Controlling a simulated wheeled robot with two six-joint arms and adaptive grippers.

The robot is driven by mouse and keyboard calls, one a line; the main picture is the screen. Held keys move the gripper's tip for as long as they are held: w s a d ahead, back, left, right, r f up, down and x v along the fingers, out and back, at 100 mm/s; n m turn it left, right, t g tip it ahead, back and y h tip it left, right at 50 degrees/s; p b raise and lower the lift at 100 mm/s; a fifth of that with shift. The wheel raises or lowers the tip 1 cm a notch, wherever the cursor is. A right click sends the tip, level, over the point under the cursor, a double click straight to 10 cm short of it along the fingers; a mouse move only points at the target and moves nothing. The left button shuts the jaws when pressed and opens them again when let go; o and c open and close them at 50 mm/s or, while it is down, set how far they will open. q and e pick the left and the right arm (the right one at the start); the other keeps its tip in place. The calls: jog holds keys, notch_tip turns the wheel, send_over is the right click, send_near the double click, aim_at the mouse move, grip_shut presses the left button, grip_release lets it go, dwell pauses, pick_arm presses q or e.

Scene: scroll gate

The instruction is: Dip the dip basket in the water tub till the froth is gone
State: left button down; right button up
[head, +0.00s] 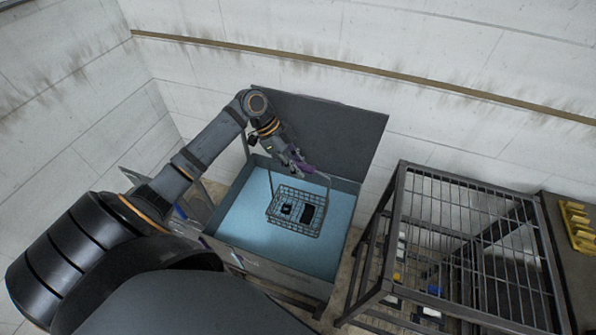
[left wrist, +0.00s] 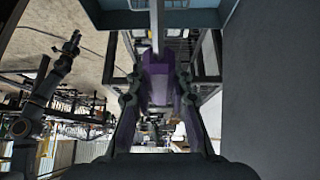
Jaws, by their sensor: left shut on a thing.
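The water tub (head: 228,241) is a grey, open-topped box with light blue water in it. The dip basket (head: 297,214) is a dark wire basket with a tall handle, and a few dark pieces lie in it. It hangs within the outline of the tub; I cannot tell how deep it sits in the water. My left gripper (head: 303,168) is shut on the basket's handle above the tub. The left wrist view shows the purple fingers (left wrist: 158,95) closed on a pale bar. I make out no froth. My right gripper is not in view.
A grey upright panel (head: 335,135) stands behind the tub, near the wall. A dark metal rack (head: 465,215) with a barred top stands to the right, with small items beneath it. A yellow object (head: 578,225) lies on a dark surface at the far right.

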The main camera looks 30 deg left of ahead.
pick_arm(q)
jog(key=shift+r, duration=0.1)
dwell(0.4)
notch_tip(320, 180, up, 7)
jog(key=p, duration=0.6)
jog(key=shift+r+p, duration=0.2)
jog(key=shift+p, duration=0.2)
notch_tip(320, 180, up, 2)
jog(key=shift+r+p, duration=0.25)
jog(key=shift+p, duration=0.65)
jog(key=shift+r, duration=1)
